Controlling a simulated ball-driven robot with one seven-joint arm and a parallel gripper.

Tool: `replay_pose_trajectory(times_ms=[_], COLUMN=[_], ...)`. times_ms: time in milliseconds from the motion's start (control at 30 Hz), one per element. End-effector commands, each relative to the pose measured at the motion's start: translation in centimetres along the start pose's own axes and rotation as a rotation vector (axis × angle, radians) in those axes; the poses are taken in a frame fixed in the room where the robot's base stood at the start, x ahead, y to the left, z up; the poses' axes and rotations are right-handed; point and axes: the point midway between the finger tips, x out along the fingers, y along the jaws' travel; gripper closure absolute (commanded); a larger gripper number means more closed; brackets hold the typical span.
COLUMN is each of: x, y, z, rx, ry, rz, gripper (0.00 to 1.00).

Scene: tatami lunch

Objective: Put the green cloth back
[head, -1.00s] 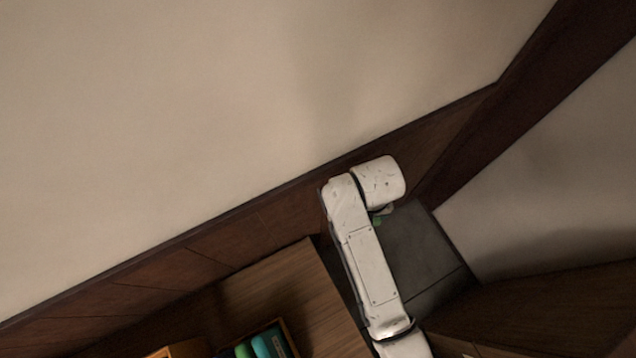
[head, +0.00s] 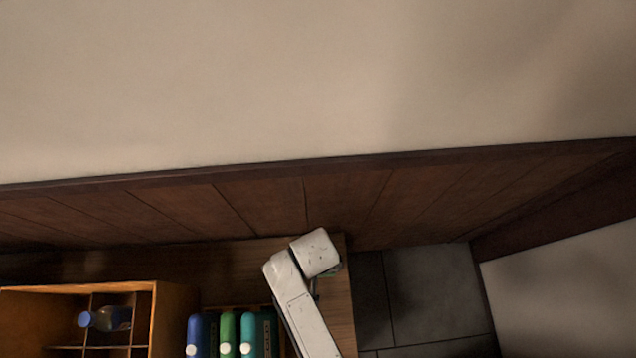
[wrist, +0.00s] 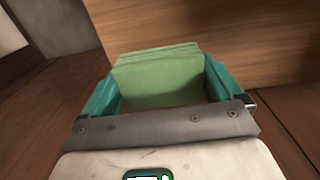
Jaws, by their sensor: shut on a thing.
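The green cloth (wrist: 160,78) is a folded, layered light-green piece in the wrist view. My gripper (wrist: 160,90) has teal fingers on both sides of the cloth and is shut on it. A wooden surface stands close behind the cloth in that view.
On the wooden counter (head: 225,262) stand an orange-brown divided crate (head: 165,315) with a bottle (head: 105,318) in it, and several blue, green and teal items (head: 228,335). A wood-panelled wall (head: 270,205) runs behind. Dark floor tiles (head: 430,295) lie clear at the right.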

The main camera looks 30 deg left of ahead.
Motion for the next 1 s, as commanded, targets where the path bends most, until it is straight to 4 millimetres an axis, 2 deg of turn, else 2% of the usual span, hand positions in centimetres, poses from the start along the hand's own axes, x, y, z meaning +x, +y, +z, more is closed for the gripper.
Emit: replay_pose_trajectory(times_ms=[400, 900, 933, 1000], x=[4.6, 5.3, 5.3, 5.3], y=[-0.1, 0.0, -0.1, 0.0], z=[-0.1, -0.1, -0.1, -0.1], rx=[0.001, 0.001, 0.001, 0.002], ry=[0.000, 0.000, 0.001, 0.000], rz=[0.000, 0.000, 0.000, 0.000], gripper=[0.51, 0.51, 0.05, 0.00])
